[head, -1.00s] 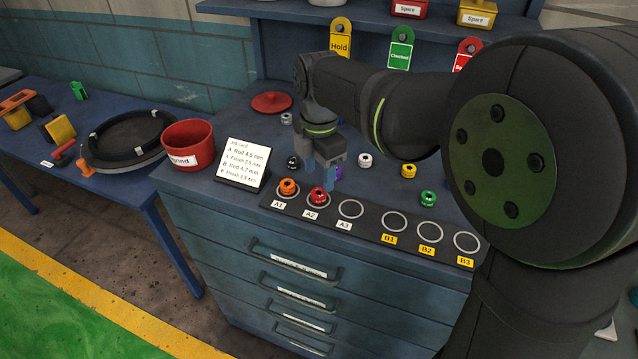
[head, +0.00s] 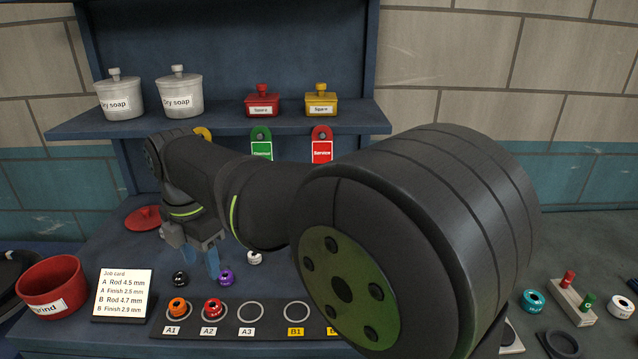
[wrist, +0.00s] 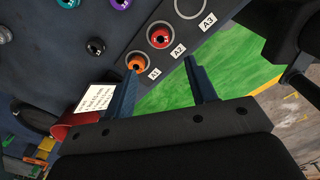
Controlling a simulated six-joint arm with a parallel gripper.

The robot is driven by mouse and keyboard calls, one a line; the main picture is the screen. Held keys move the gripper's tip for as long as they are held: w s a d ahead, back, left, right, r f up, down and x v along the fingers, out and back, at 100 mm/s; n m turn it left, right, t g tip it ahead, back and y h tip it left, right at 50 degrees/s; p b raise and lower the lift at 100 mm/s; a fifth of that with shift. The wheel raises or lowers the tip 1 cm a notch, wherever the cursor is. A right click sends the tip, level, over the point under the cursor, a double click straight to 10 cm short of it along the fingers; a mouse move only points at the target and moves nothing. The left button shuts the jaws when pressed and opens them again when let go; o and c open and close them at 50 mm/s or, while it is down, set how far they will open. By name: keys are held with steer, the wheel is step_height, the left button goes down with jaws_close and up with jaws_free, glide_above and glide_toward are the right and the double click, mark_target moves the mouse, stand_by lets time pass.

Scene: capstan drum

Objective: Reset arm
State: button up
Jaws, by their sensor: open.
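My gripper (head: 194,250) is open and empty, fingers pointing down, above the bench behind the A1 and A2 rings. In the wrist view its two fingers (wrist: 160,68) are spread apart with nothing between the tips. An orange die (head: 177,306) sits in ring A1 and a red die (head: 212,308) in ring A2. Ring A3 (head: 252,312) is empty. A black die (head: 180,279), a purple die (head: 226,276) and a white die (head: 254,258) stand behind the strip. My arm hides the B3 end of the strip.
A job card (head: 122,294) and a red bin (head: 53,285) stand left of the strip. A red lid (head: 143,218) lies behind my gripper. A shelf (head: 230,126) holding pots and boxes is above. At right are a teal die (head: 533,300) and a wooden block (head: 573,300).

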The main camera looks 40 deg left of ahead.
mark_target(213, 304)
step_height(213, 304, down, 11)
steer(key=shift+d+f, duration=0.1)
steer(key=shift+f, duration=0.1)
step_height(213, 304, up, 3)
steer(key=shift+f, duration=0.2)
steer(key=shift+r, duration=0.75)
